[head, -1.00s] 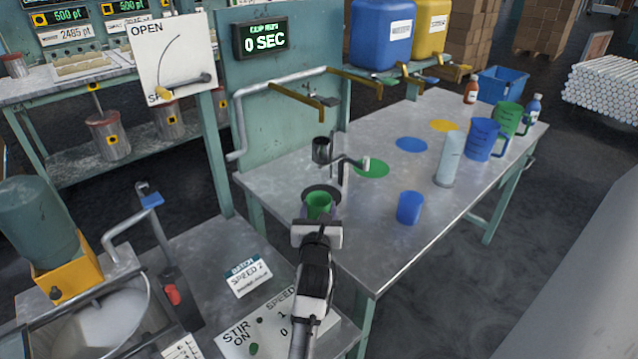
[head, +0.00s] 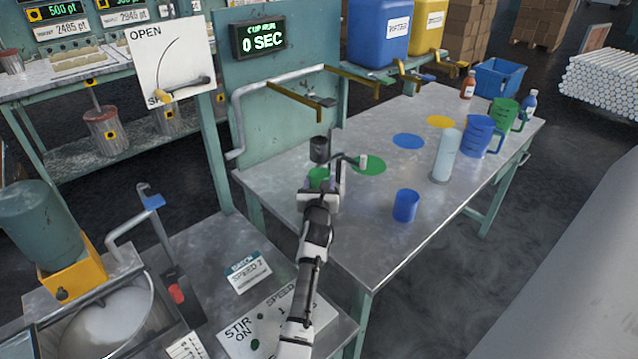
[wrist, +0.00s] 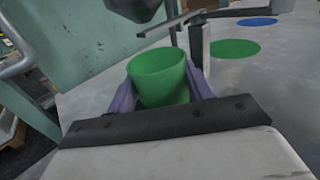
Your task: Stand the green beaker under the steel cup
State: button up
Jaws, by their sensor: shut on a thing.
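My gripper (wrist: 160,98) is shut on the small green beaker (wrist: 160,74), which is upright with its open mouth showing in the wrist view. In the head view the green beaker (head: 318,175) is just below and in front of the dark steel cup (head: 319,150). The cup's underside (wrist: 135,6) shows at the top of the wrist view, beyond and above the beaker. I cannot tell whether the beaker touches the table or is directly under the cup.
A bent handle arm (head: 352,161) stands close right of the beaker. The steel table (head: 300,232) carries a green spot (head: 370,165), a blue spot (head: 408,141), a small blue beaker (head: 405,206), a clear cylinder (head: 446,157) and jugs. The front middle is clear.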

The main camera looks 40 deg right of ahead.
jog(key=shift+f, duration=0.25)
jog(key=o, duration=1)
jog(key=v, duration=1.2)
jog(key=shift+b, duration=0.4)
